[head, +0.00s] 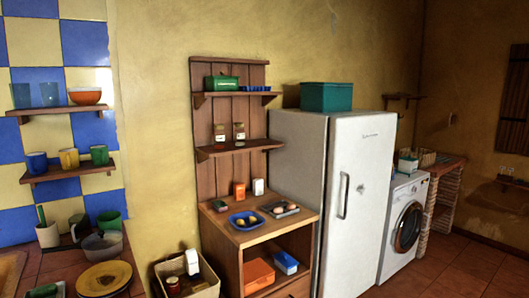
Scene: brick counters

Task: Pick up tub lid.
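I cannot make out for certain which thing is the tub lid. An orange tub (258,274) and a blue tub (286,262) sit on the lower shelf of the wooden cabinet. A green box (221,83) stands on the upper rack shelf, and a large teal box (326,97) stands on the fridge. A flat, round yellow thing (104,277) lies on the counter at the lower left; it could be a plate or a lid. My gripper is not in view.
The wooden cabinet top (270,231) holds a blue tray with yellow items and a dark tray. A white fridge (361,180) and washing machine (407,225) stand to the right. A bin (207,291) stands on the floor. The tiled floor at right is clear.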

